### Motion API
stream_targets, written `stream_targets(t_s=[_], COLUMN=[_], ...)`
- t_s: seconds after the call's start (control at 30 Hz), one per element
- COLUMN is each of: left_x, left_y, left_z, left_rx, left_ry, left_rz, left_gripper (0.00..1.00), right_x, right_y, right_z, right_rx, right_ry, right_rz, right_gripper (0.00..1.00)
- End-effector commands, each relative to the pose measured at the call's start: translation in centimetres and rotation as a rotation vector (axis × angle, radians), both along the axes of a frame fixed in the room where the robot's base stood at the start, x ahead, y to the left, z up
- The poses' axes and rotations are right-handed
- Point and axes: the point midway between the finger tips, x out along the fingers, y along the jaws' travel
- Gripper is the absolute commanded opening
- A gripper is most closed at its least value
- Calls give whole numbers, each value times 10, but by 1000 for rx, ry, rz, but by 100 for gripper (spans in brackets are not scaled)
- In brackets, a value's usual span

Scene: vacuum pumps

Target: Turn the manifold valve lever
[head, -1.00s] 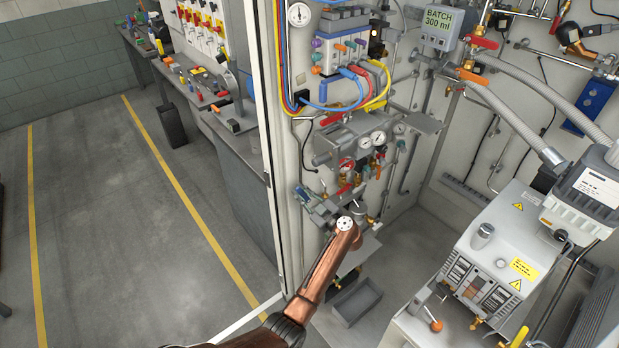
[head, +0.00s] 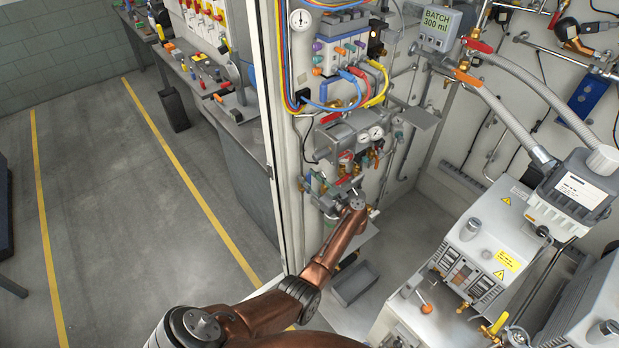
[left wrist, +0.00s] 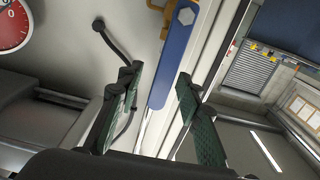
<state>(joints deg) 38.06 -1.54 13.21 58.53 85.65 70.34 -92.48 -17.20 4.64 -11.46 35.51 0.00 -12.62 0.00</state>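In the left wrist view, a flat blue lever (left wrist: 176,50) with a hex nut at its upper end and a brass-coloured valve body (left wrist: 158,14) shows in front of a pale wall. My left gripper (left wrist: 157,84) is open, its two green-padded fingers on either side of the lever's lower part. I see gaps on both sides; whether the lever reaches in between the pads in depth is unclear. In the head view, my left arm reaches to the fittings below the grey gauge manifold (head: 352,133); wrist and clutter mostly hide the fingers and lever. My right gripper is out of view.
The white cabinet frame edge (head: 284,150) stands left of the arm. A grey bin (head: 355,284) lies below. A white pump (head: 480,245) is at right.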

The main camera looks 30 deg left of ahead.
Motion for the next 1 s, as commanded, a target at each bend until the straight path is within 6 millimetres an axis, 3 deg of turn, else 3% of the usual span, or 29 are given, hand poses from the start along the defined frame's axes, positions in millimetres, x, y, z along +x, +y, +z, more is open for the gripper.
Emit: stream_targets(t_s=[1.0], left_x=[-9], left_y=[-17], left_z=[0], left_rx=[-1], left_ry=[0], left_rz=[4], left_gripper=[33], right_x=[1], right_y=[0], right_z=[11], right_rx=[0], right_ry=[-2], right_rz=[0], right_gripper=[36])
